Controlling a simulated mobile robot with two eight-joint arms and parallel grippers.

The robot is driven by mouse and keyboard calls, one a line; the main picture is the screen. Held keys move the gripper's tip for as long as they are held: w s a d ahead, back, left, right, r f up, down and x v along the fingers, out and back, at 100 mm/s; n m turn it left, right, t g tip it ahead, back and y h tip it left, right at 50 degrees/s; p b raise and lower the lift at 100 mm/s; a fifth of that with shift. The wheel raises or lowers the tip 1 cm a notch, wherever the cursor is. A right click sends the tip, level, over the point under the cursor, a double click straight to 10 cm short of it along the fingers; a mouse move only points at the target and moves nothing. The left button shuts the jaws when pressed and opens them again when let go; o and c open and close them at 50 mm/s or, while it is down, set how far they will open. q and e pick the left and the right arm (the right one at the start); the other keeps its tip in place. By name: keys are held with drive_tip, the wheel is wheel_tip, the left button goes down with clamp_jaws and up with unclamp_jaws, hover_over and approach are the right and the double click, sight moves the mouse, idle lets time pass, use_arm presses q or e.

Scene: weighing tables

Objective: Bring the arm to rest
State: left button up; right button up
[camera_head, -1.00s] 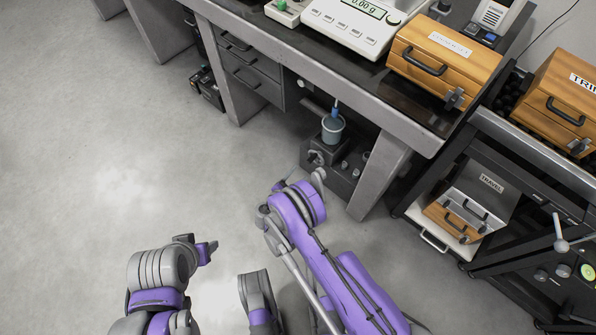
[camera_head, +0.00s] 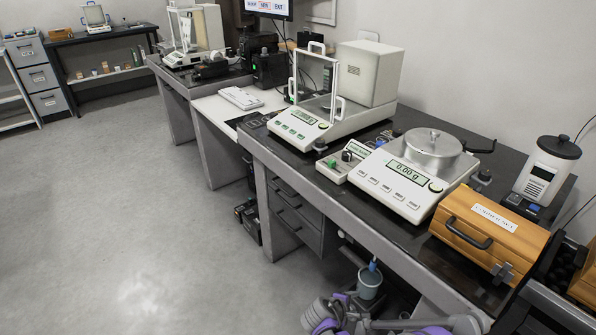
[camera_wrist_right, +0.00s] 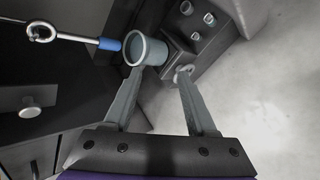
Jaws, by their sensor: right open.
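My right gripper (camera_wrist_right: 160,78) is open in the right wrist view, its two grey fingers spread with nothing held between them. A small grey-blue bucket (camera_wrist_right: 148,50) is just beyond the left fingertip; I cannot tell whether they touch. My right arm (camera_head: 345,315), purple and grey, shows at the bottom edge of the head view, below the weighing table (camera_head: 358,232). The bucket also shows there (camera_head: 370,284), under the table front. My left gripper is out of view.
On the table are a balance with a lidded metal pot (camera_head: 432,152), a glass-shielded balance (camera_head: 305,120) and a wooden case (camera_head: 490,228). A blue-collared rod (camera_wrist_right: 80,38) and a dark block with knobs (camera_wrist_right: 205,25) are near the bucket. Open floor (camera_head: 130,220) lies left.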

drive_tip(key=s+d+r+m+g+y, duration=0.25)
drive_tip(key=s+r+m, duration=0.45)
drive_tip(key=s+r, duration=0.6)
drive_tip(key=s+a+r+m+y, duration=0.1)
drive_tip(key=s+m+y, duration=0.4)
drive_tip(key=s, duration=1.1)
use_arm(q)
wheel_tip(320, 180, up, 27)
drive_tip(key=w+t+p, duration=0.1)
drive_tip(key=p, duration=2.3)
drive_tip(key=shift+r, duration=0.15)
use_arm(e)
wheel_tip(320, 180, up, 27)
drive_tip(key=w+m+t, duration=0.1)
drive_tip(key=shift+r+m+h, duration=0.2)
drive_tip(key=shift+m+h, duration=0.1)
drive_tip(key=shift+h, duration=0.15)
